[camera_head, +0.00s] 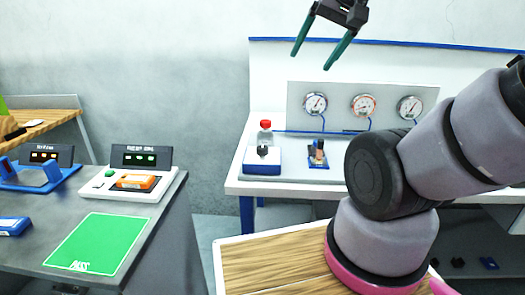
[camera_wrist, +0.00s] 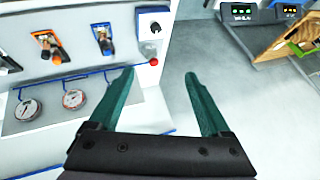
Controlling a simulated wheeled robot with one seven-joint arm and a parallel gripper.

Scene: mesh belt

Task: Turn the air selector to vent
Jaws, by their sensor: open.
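A black rotary knob on a white box with a blue base (camera_head: 262,160) stands at the left end of the bench panel; I take it for the air selector, but no label is readable. The box also shows at the top of the wrist view (camera_wrist: 153,27). A red cap (camera_head: 265,124) sits just behind it, and is a red ball in the wrist view (camera_wrist: 153,61). My gripper (camera_head: 312,62) is open and empty, high above the bench and well apart from the knob. Its two green fingers (camera_wrist: 160,73) are spread in the wrist view.
A small blue fitting with an orange-brown part (camera_head: 317,154) stands right of the knob box. Several gauges (camera_head: 364,105) hang on the back panel with blue tubing. My arm hides the bench's right side. A grey counter (camera_head: 150,232) with devices stands at the left.

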